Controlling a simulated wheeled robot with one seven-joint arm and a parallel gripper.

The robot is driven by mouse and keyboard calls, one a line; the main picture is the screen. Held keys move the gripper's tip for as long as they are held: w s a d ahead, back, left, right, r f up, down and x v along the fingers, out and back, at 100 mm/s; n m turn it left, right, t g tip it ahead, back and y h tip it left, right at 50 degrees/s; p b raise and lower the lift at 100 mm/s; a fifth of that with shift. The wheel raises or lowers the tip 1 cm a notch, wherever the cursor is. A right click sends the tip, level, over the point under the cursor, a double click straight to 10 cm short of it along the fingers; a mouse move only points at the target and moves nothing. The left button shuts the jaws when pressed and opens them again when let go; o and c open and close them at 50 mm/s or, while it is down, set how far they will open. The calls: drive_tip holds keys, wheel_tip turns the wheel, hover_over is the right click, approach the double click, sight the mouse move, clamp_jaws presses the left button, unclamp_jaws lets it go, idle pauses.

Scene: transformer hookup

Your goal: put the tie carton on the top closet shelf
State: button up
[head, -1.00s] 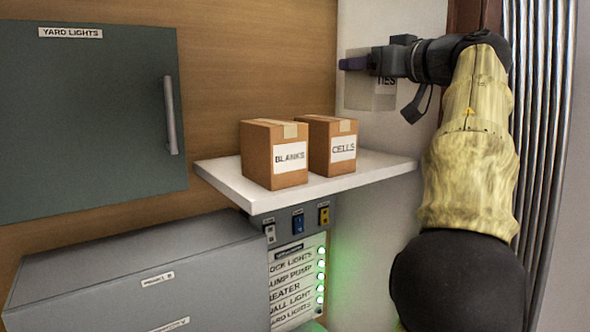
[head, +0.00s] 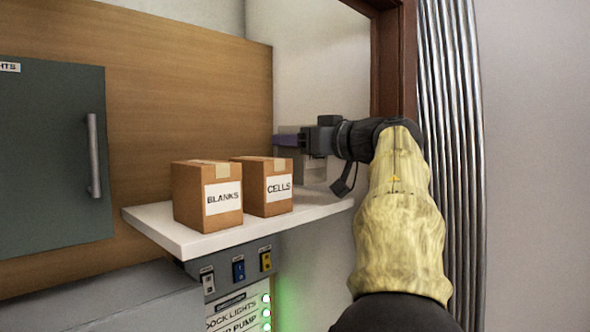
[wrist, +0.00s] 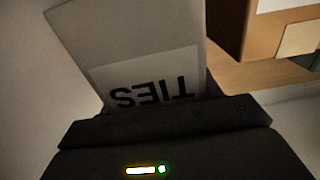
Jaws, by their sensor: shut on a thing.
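The tie carton (wrist: 140,50) is pale grey-white, with an upside-down TIES label in the wrist view. My gripper (head: 290,141) is shut on it, at the right of the shelf beside the CELLS carton. In the head view the tie carton (head: 316,172) shows partly below and behind my gripper. I cannot tell whether its bottom touches the shelf. The white closet shelf (head: 190,242) carries the brown BLANKS carton (head: 207,195) and the brown CELLS carton (head: 264,186). A brown carton (wrist: 262,30) shows at the upper right of the wrist view, apart from the tie carton.
Below the shelf is a switch box (head: 236,270) with several switches and a green-lit label panel (head: 240,318). A grey-green cabinet (head: 55,160) with a handle hangs at left. Corrugated metal (head: 450,150) and a brown frame (head: 393,60) stand at right.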

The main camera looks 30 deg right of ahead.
sight(299, 160)
drive_tip(key=shift+f+b, duration=0.4)
drive_tip(key=shift+f, duration=1.65)
drive_tip(key=shift+f, duration=0.1)
drive_tip(key=o, duration=0.7)
drive_tip(key=b+v, duration=0.3)
drive_tip(key=v, duration=0.9)
